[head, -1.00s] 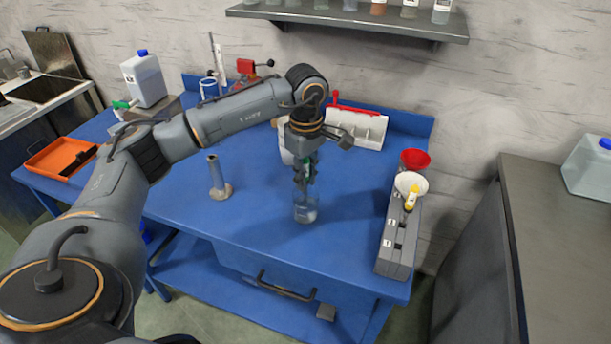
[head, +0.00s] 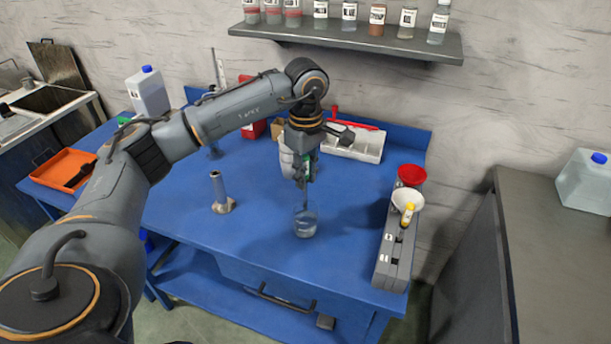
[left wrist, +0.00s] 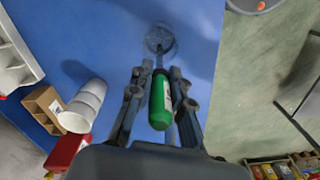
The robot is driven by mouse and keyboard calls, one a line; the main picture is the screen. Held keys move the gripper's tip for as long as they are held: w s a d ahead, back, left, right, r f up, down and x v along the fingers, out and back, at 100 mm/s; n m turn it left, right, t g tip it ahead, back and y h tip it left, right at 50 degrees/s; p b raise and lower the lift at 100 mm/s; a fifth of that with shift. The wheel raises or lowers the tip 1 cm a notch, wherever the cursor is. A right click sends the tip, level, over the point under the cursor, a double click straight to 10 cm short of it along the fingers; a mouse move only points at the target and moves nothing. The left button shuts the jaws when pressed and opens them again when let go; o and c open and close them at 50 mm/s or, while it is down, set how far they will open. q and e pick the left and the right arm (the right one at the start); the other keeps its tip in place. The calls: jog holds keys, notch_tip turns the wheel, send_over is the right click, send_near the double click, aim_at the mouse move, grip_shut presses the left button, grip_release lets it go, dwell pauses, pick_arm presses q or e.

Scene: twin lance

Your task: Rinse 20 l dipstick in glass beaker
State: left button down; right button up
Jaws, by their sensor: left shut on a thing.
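My left gripper (head: 304,182) is shut on the green handle of a dipstick (left wrist: 160,105) and holds it upright, pointing down. The glass beaker (head: 305,224) stands on the blue table below the gripper, with clear liquid inside. In the head view the thin shaft runs down from the fingers to the beaker's mouth. Its tip seems to be at or just inside the rim; I cannot tell how deep. In the left wrist view the shaft lines up with the beaker (left wrist: 160,40). My right gripper is not in view.
A grey rack (head: 395,250) with a yellow-handled stick (head: 408,213), a white funnel (head: 401,197) and a red funnel (head: 411,174) stands to the right. A metal tube on a foot (head: 218,192) stands left of the beaker. A white tray (head: 358,145) is behind.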

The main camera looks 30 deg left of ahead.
aim_at(305, 156)
pick_arm(q)
jog(key=shift+r+p, duration=1.45)
jog(key=shift+r, duration=1.1)
dwell(0.4)
jog(key=shift+r+p, duration=0.95)
jog(key=shift+r, duration=0.55)
